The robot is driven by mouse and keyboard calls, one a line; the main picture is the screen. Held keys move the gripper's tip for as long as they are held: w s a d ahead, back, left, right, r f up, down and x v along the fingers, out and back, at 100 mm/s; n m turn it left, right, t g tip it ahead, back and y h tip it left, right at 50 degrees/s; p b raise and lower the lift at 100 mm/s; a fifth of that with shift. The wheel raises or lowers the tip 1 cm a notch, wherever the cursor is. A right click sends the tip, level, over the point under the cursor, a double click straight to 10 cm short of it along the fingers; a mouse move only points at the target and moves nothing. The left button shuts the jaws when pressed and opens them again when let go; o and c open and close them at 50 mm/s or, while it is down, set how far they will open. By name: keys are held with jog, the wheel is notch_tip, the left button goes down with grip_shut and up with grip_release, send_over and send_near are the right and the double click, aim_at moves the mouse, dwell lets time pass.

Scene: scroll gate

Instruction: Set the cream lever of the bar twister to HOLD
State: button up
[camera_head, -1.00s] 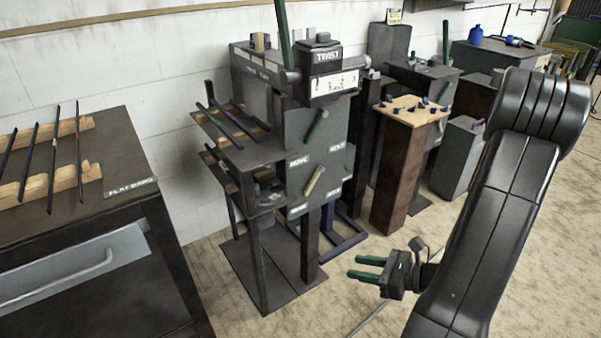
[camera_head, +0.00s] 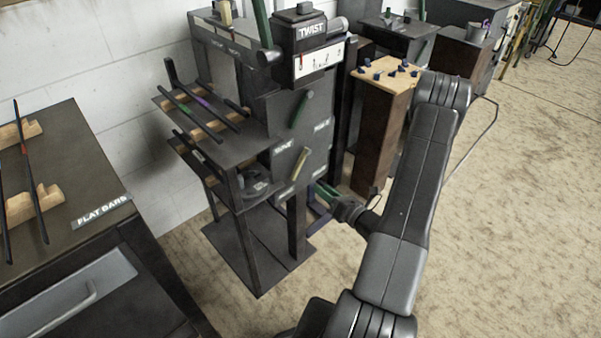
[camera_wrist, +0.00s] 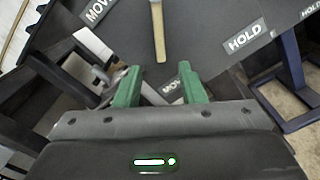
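The cream lever (camera_head: 301,163) is a short bar on the dark front plate of the bar twister (camera_head: 290,110). It slants from lower left to upper right in the head view.
Bars lie on a side shelf (camera_head: 205,125) to the left. A wooden-topped stand (camera_head: 385,75) is close on the right, and a flat bars bench (camera_head: 90,185) is at left. Open floor lies right.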

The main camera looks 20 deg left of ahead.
aim_at(298, 171)
jog(key=x, duration=1)
jog(key=shift+a, duration=0.2)
grip_shut()
